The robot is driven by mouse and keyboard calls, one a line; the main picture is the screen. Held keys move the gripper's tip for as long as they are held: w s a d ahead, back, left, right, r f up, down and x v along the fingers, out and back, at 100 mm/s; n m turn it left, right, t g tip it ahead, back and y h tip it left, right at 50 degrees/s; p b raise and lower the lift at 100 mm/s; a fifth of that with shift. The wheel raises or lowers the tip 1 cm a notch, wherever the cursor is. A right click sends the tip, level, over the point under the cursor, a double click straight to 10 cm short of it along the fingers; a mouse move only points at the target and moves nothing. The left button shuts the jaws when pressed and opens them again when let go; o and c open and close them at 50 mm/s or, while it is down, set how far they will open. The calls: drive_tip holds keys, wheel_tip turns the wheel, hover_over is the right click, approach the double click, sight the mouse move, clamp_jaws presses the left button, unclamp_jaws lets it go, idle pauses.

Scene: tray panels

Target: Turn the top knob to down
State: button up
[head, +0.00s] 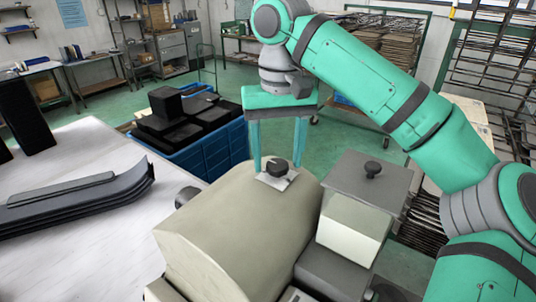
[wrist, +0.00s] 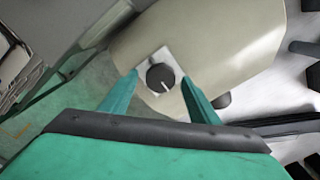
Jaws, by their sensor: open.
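A black round knob (head: 277,170) sits on a small white plate (head: 289,181) on top of the beige machine housing (head: 225,225). In the wrist view the knob (wrist: 160,78) shows a white pointer line aimed toward the lower right of the picture. My gripper (head: 278,165) points down over the knob, its two green fingers spread on either side. In the wrist view my gripper's fingertips (wrist: 160,76) flank the knob with a gap on both sides. I cannot tell how far the fingertips are above the plate.
A blue crate (head: 215,145) with black parts is behind. A white table (head: 85,255) with dark curved parts (head: 80,200) is at left.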

sight(278, 163)
drive_tip(key=shift+r, duration=0.15)
wheel_tip(278, 163, up, 10)
drive_tip(key=shift+r, duration=0.25)
idle(0.3)
